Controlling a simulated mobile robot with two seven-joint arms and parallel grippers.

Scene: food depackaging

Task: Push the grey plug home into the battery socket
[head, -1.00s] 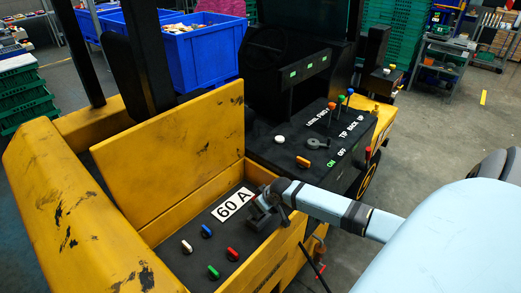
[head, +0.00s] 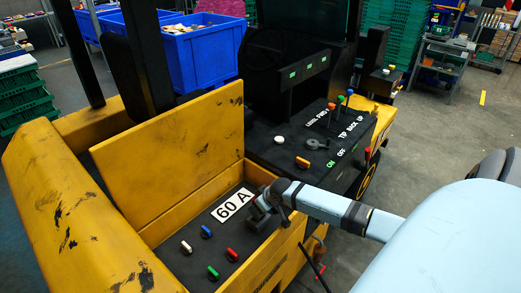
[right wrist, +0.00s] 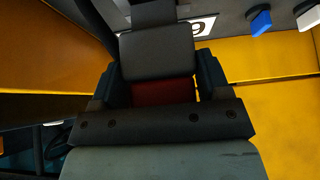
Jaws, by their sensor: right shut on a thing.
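The grey plug (right wrist: 158,52) is a dark grey block with a dark red part (right wrist: 163,91) behind it, between the fingers of my right gripper (right wrist: 157,78) in the right wrist view. In the head view my right gripper (head: 268,198) is shut low inside the yellow compartment, just right of the white 60 A label (head: 234,205). The plug's lower end (head: 257,217) shows dark against the black panel. A dark piece (right wrist: 153,13) lies straight ahead of the plug; I cannot tell whether it is the socket or how deep the plug sits. My left gripper is not in view.
White (head: 186,246), blue (head: 206,231), green (head: 213,271) and red (head: 232,254) fuse-like pieces stand on the panel. The compartment's yellow wall (head: 262,262) is close under my arm. A raised yellow lid (head: 175,150) stands behind. A control console (head: 310,140) lies beyond.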

